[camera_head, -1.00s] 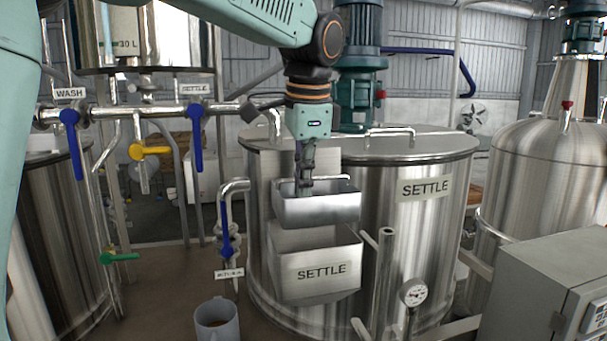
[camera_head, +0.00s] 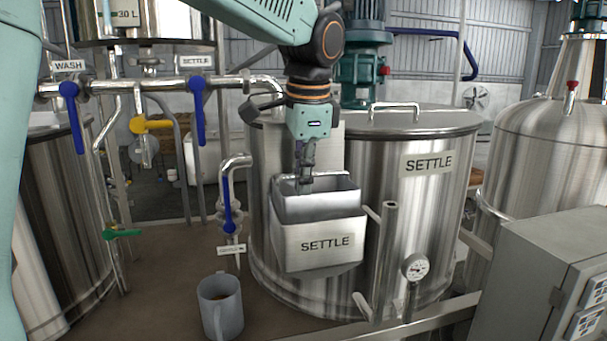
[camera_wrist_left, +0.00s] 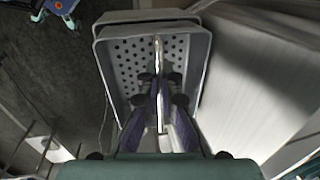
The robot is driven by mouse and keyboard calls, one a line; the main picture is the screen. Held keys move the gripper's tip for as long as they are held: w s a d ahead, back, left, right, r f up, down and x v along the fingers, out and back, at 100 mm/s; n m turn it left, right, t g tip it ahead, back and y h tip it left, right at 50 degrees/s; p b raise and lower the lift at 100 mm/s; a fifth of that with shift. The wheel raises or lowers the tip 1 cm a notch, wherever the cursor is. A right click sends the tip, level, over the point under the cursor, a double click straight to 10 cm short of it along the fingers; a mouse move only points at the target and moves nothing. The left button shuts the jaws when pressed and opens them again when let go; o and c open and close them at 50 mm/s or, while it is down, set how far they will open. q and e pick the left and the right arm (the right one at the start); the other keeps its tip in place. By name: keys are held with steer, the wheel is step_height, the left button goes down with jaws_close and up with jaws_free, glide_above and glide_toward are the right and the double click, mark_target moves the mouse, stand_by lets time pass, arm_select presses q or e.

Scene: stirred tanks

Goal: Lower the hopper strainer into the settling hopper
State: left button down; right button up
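The hopper strainer (camera_head: 322,202) is a grey metal box with a perforated floor, seen in the left wrist view (camera_wrist_left: 126,62). It sits partly inside the settling hopper (camera_head: 305,262), the steel box labelled SETTLE on the tank's front. The strainer's upper part stands above the hopper's front rim. In the wrist view the two rims look nested and slightly offset. My left gripper (camera_head: 306,178) is above the strainer, its fingers shut on the strainer's bar handle (camera_wrist_left: 158,55). How deep the strainer's bottom reaches is hidden by the hopper wall. My right gripper is not in view.
The large SETTLE tank (camera_head: 425,215) stands right behind the hopper. A pipe with a blue-handled valve (camera_head: 228,208) is close on the left. A grey mug (camera_head: 220,305) stands at the front.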

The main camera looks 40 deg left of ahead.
arm_select(q)
steer(key=shift+w+d+f+b, duration=0.15)
steer(key=shift+w+f+b, duration=0.05)
steer(key=shift+f+b, duration=0.6)
steer(key=shift+s+f+b, duration=0.2)
steer(key=shift+f+b, duration=0.35)
steer(key=shift+b, duration=0.15)
steer(key=shift+w+f, duration=0.15)
steer(key=shift+f, duration=0.55)
steer(key=shift+f+b, duration=0.45)
steer(key=shift+f, duration=0.95)
steer(key=c, duration=2.1)
jaws_free()
